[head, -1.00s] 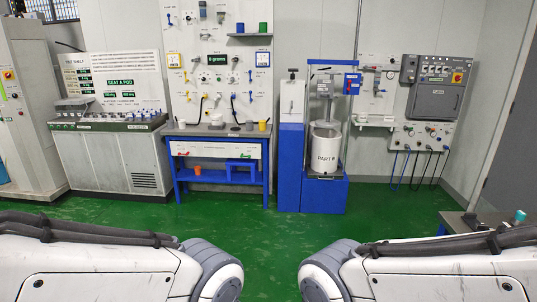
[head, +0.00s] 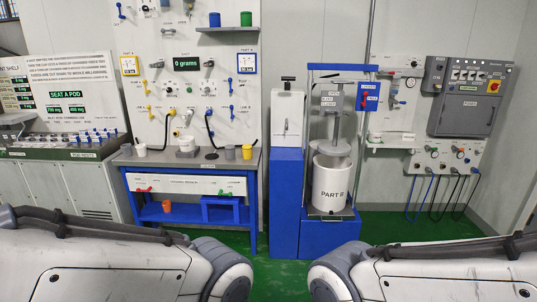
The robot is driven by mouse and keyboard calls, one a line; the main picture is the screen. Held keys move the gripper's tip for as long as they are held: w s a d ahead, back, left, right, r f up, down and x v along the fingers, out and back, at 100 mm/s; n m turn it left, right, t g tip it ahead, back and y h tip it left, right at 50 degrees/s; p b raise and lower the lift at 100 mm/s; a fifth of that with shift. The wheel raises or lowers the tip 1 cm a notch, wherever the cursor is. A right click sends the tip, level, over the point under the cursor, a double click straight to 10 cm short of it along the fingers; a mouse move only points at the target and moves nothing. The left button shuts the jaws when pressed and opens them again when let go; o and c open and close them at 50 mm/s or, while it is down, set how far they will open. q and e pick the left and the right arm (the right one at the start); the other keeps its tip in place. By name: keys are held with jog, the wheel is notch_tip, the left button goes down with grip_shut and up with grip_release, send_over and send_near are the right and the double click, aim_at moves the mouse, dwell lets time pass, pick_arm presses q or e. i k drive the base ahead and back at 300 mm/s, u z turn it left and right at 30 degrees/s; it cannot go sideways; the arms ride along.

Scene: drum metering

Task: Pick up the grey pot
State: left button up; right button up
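A small grey pot (head: 230,152) stands upright on the grey top of the blue-legged bench (head: 190,160), near its right end. A yellow pot (head: 247,152) stands just right of it. A white pot (head: 141,150) stands near the bench's left end. Neither of my grippers is in view; only parts of my two arms show along the bottom, well short of the bench.
A white scale-like block (head: 186,147) sits mid-bench below hanging black hoses. An orange pot (head: 167,206) is on the lower shelf. A blue drum press with a white drum (head: 331,183) stands right of the bench. Green floor lies in front.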

aim_at(230, 149)
jog(key=u, duration=0.1)
jog(key=i, duration=2)
jog(key=u, duration=0.3)
jog(key=i, duration=2)
jog(key=u, duration=0.2)
